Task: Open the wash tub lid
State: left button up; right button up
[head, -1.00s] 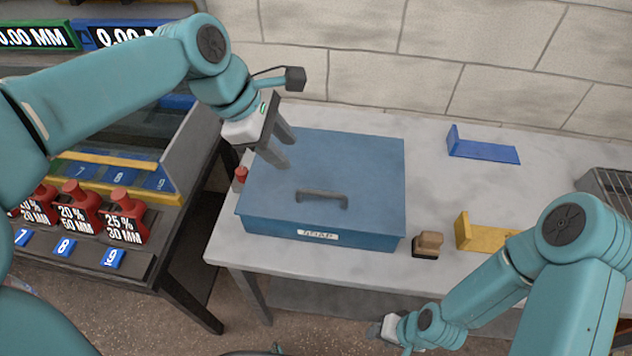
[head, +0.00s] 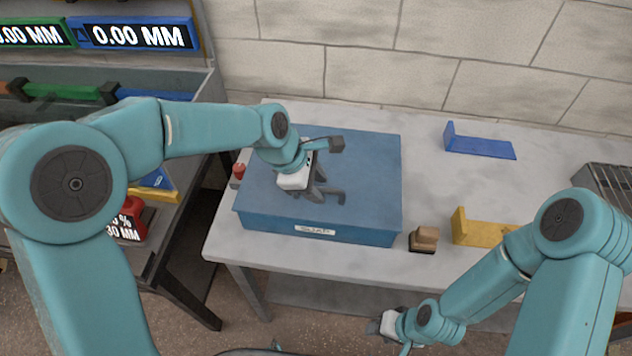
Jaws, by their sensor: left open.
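The wash tub (head: 270,220) is a blue box with a white label on its front, standing on the pale bench. Its flat blue lid (head: 370,165) is closed. The dark lid handle (head: 330,196) is near the lid's front edge and partly hidden by my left gripper. My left gripper (head: 316,190) is open, with its fingers over the lid right at the handle; I cannot tell whether they touch it. My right gripper (head: 385,325) is low in front of the bench, apart from the tub; its fingers are too small and hidden to judge.
A wooden brush (head: 424,239) sits just right of the tub. A yellow bracket (head: 476,232) and a blue bracket (head: 480,147) lie further right. A wire rack (head: 610,186) is at the right edge. A small red-topped item (head: 238,171) stands close to the tub's left side.

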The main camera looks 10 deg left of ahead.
pick_arm(q)
jog(key=shift+w+f, duration=0.1)
jog(key=shift+w, duration=0.05)
grip_shut()
jog(key=shift+w+r+p, duration=0.15)
jog(key=shift+r+p, duration=0.35)
jog(key=shift+r, duration=0.1)
jog(key=w+r+p, duration=0.7)
jog(key=r+p, duration=0.3)
jog(key=r, duration=0.2)
jog(key=shift+w+a, duration=0.15)
jog(key=shift+w, duration=0.1)
jog(key=shift+f, duration=0.1)
